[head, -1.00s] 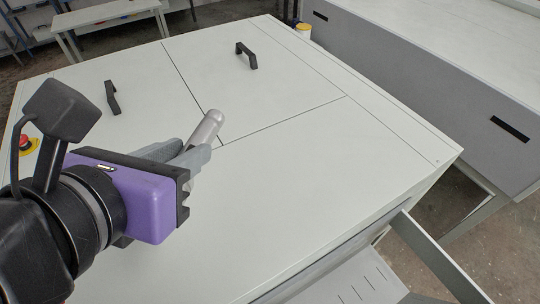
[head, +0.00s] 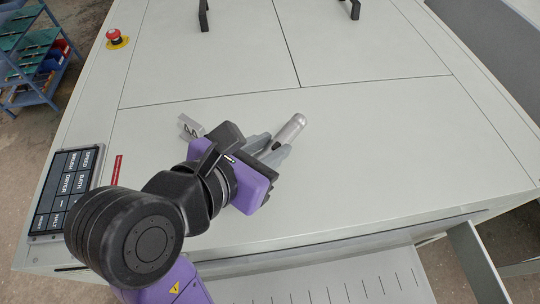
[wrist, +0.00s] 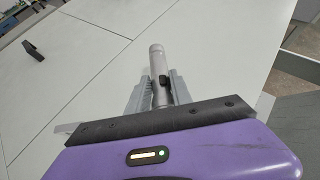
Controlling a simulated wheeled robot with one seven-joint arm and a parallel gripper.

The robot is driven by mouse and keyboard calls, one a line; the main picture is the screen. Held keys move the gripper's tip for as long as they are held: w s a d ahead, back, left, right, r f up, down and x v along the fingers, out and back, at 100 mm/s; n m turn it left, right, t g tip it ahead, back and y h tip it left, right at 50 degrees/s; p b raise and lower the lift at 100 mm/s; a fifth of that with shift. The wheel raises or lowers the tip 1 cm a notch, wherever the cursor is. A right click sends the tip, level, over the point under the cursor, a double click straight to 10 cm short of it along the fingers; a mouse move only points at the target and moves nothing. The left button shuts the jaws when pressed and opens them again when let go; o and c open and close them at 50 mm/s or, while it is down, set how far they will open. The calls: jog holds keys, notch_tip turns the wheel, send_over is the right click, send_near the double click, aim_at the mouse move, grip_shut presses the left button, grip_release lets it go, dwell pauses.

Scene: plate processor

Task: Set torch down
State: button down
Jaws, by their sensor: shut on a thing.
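The torch (head: 290,130) is a silver-grey cylinder. My gripper (head: 272,146) is shut on it, with grey fingers on either side of its body. The torch's rounded end sticks out past the fingertips, up and to the right in the head view. In the wrist view the torch (wrist: 157,63) points away from my gripper (wrist: 158,86), and a dark button shows on its side. Its rear part is hidden by the gripper. The torch is over the pale machine top (head: 370,140); I cannot tell whether it touches it.
A dark labelled button panel (head: 68,190) is at the left edge of the machine top, and a red emergency button (head: 114,36) is at the far left. Black handles (head: 204,15) stand at the back. A small silver piece (head: 191,126) shows left of my gripper. The top's right is clear.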

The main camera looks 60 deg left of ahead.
jog(key=shift+f, duration=1.8)
jog(key=c, duration=1.1)
grip_release()
jog(key=shift+f, duration=0.1)
jog(key=shift+c, duration=0.2)
jog(key=shift+s+d+r, duration=0.1)
jog(key=shift+s+r, duration=0.1)
jog(key=shift+r, duration=0.1)
jog(key=v, duration=1.1)
jog(key=shift+s+d, duration=0.15)
